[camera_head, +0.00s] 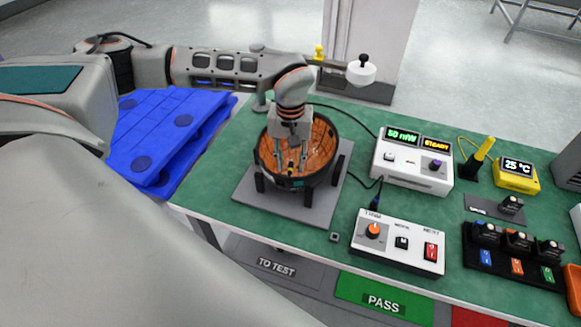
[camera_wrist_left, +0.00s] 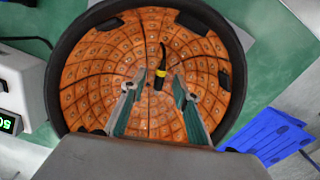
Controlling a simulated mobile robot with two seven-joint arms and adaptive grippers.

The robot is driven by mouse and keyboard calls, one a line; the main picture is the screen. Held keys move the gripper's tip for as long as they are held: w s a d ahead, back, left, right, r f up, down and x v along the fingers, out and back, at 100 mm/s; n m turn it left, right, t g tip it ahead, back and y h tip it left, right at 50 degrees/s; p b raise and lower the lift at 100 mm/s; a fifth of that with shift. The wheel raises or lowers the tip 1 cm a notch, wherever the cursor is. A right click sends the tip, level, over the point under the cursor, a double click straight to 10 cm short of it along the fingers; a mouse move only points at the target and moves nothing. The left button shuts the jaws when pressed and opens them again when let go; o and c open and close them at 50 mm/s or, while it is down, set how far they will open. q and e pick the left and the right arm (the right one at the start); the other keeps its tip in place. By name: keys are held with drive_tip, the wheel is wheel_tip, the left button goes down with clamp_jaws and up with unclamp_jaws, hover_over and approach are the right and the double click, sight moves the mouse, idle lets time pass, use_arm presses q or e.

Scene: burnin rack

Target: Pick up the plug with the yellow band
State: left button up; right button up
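The plug with the yellow band (camera_wrist_left: 160,76) shows in the left wrist view, a small dark piece with a thin dark cable, inside the round bowl (camera_wrist_left: 238,75) lined with orange tiles. My left gripper (camera_wrist_left: 154,88) is open, with one finger on each side of the plug in that view. I cannot tell whether either finger touches it. In the head view my left gripper (camera_head: 290,168) reaches down into the bowl (camera_head: 262,170), and the plug is too small to make out clearly. My right gripper is not in view.
The bowl stands on a grey plate (camera_head: 250,200) on the green table (camera_head: 205,185). To its right are a power meter (camera_head: 410,170), a switch box (camera_head: 390,252) and a black rack (camera_head: 480,262). A blue pallet (camera_head: 150,125) lies to the left.

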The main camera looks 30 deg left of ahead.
sight(291, 166)
use_arm(q)
clamp_jaws()
drive_tip(key=shift+r, duration=0.1)
drive_tip(key=shift+w+r, duration=0.1)
drive_tip(key=shift+r, duration=0.5)
wheel_tip(291, 166, up, 19)
drive_tip(key=p, duration=0.1)
drive_tip(key=shift+f, duration=0.2)
